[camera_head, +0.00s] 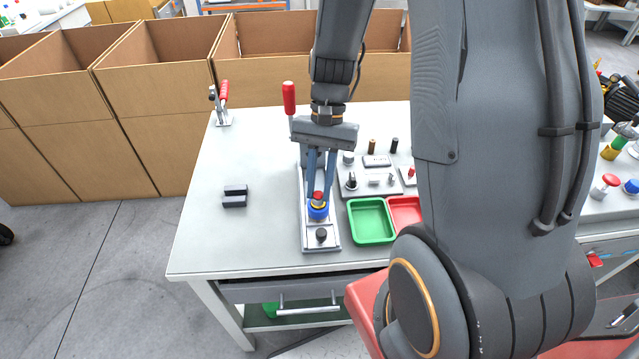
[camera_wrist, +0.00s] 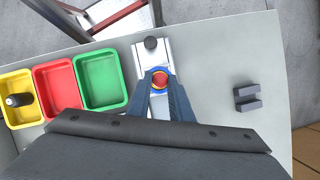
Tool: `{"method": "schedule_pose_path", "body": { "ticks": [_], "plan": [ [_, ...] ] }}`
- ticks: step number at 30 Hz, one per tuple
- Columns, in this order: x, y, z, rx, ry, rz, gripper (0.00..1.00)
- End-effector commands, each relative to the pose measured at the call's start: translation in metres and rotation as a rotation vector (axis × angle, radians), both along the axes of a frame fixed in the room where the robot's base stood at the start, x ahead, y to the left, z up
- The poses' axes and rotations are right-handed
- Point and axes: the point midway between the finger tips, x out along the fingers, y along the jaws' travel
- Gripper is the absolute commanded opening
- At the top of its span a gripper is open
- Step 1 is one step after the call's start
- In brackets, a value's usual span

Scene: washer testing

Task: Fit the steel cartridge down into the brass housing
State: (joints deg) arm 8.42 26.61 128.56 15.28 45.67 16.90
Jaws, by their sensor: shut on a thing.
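My gripper (camera_head: 317,200) points down over a steel fixture plate (camera_head: 311,239) on the table, its blue fingers closed around a small part. That part (camera_head: 318,196) shows a red top above yellow and blue bands. In the wrist view the same part (camera_wrist: 160,80) shows a round red-orange top between the fingertips, over the plate. I cannot tell which bands belong to the held part and which to a seat under it. No plain steel cartridge or brass housing can be made out clearly. A dark knob (camera_head: 321,235) stands at the plate's near end.
A red-handled clamp (camera_head: 289,98) rises at the fixture's far end. Green (camera_head: 351,222) and red (camera_head: 396,202) trays and a board of small parts (camera_head: 346,191) lie to the right.

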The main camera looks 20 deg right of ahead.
Motion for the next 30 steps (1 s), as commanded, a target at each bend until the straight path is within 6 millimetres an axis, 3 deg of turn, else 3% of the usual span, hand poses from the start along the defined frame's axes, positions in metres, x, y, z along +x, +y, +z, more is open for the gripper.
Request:
{"method": "schedule_pose_path", "body": {
  "ticks": [9,10,13,23,30],
  "plan": [
    [0.000,0.000,0.000,0.000,0.000,0.000,0.00],
    [0.000,0.000,0.000,-0.001,-0.001,0.000,0.24],
    [0.000,0.000,0.000,-0.001,-0.001,0.000,0.41],
    [0.001,-0.001,0.002,0.000,-0.002,0.001,0.41],
    [0.012,-0.009,0.031,-0.001,-0.006,-0.001,0.41]
  ]
}}
